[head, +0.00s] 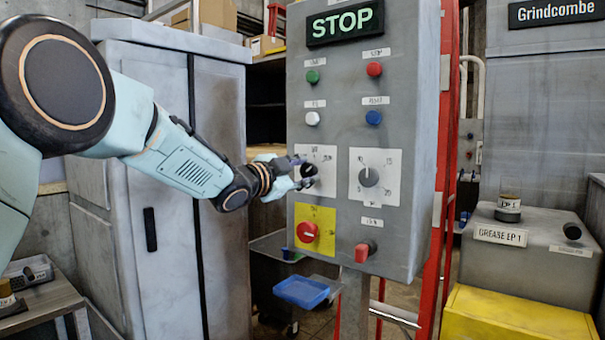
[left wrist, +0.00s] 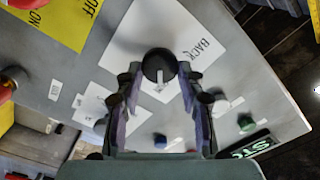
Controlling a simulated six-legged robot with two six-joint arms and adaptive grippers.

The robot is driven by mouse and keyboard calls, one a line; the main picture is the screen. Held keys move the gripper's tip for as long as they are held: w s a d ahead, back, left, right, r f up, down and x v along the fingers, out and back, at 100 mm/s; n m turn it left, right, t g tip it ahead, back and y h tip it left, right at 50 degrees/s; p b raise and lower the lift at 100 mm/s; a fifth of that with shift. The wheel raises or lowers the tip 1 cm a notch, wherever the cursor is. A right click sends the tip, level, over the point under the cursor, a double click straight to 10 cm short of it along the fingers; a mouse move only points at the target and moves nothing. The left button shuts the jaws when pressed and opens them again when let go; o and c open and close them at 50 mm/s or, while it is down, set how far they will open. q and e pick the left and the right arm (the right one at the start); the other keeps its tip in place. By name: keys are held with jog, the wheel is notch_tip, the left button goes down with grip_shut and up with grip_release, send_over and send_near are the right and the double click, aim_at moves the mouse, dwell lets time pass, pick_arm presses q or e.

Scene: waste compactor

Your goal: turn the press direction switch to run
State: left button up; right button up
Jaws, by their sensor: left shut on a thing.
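The press direction switch is a dark round knob (head: 309,170) on a white plate (head: 327,157), left of centre on the grey control panel (head: 420,120). My left gripper (head: 299,173) reaches it from the left and is shut on it. In the left wrist view the black knob (left wrist: 158,64) sits between the two fingers of my left gripper (left wrist: 158,78). Its white pointer mark faces the bottom of that picture. The word BACK reads on the plate (left wrist: 208,52) to the right of the knob; I cannot read RUN. My right gripper is not in view.
A second grey dial (head: 369,177) is close to the right. A red knob (head: 307,232) on a yellow plate and a red switch (head: 364,251) sit below. Several buttons and a lit STOP sign (head: 345,22) are above. A grey cabinet (head: 150,200) stands left.

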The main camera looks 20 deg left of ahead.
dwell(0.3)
pick_arm(q)
jog(key=o, duration=1.1)
jog(key=shift+w, duration=0.15)
jog(key=shift+o, duration=0.2)
jog(key=shift+s, duration=0.2)
jog(key=v, duration=1.2)
jog(key=shift+w, duration=0.15)
